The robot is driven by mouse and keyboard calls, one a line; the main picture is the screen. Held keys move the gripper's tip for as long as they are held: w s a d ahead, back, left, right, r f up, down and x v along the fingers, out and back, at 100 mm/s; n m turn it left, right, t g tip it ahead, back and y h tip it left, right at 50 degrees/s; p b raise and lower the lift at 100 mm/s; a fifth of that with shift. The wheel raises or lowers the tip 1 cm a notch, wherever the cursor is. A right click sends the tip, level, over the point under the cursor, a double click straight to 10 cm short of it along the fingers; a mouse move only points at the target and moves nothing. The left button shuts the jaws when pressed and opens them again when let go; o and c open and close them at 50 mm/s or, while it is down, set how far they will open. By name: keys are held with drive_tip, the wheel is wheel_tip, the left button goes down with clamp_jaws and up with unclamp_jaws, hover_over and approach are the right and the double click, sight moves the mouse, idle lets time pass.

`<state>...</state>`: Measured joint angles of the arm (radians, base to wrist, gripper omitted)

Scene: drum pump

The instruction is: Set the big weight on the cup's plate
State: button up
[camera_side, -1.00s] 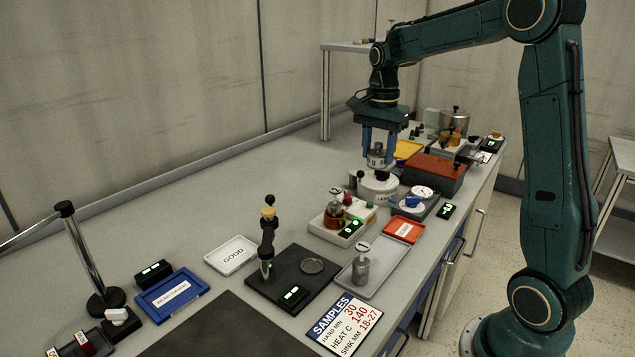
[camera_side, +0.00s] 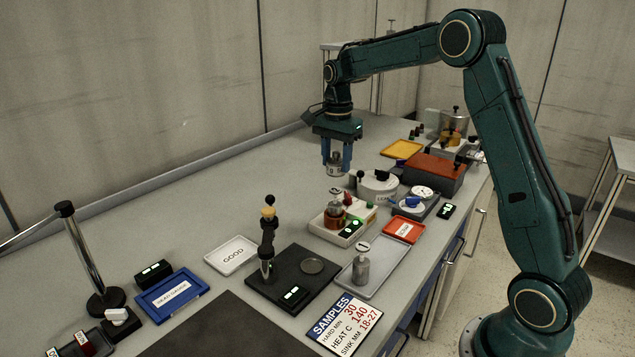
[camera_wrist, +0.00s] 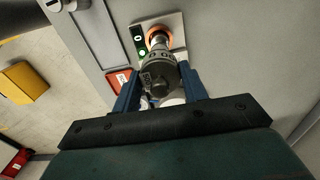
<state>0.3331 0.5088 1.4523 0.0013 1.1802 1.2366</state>
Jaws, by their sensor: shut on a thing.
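My gripper (camera_side: 336,164) is shut on a grey cylindrical weight (camera_side: 335,171) and holds it upright in the air above the bench. In the wrist view the weight (camera_wrist: 158,82) is dark grey with markings on its side, between the two blue fingers. An amber cup (camera_side: 336,217) stands on a white heater-like unit (camera_side: 350,231), with a small round plate (camera_side: 335,191) above it. In the side view the held weight appears just above and behind that plate, with a gap. In the wrist view the weight partly covers the cup's orange rim (camera_wrist: 157,31).
A smaller knobbed weight (camera_side: 361,270) stands on a grey tray (camera_side: 387,262). A black stand (camera_side: 268,245) is front left. The bench behind and left of my gripper is clear.

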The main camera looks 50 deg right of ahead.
sight(336, 152)
drive_tip(key=shift+f, duration=0.8)
drive_tip(key=shift+f, duration=1.4)
idle(3.0)
drive_tip(key=o, duration=2.1)
drive_tip(key=shift+r, duration=0.15)
drive_tip(key=shift+r, duration=3.8)
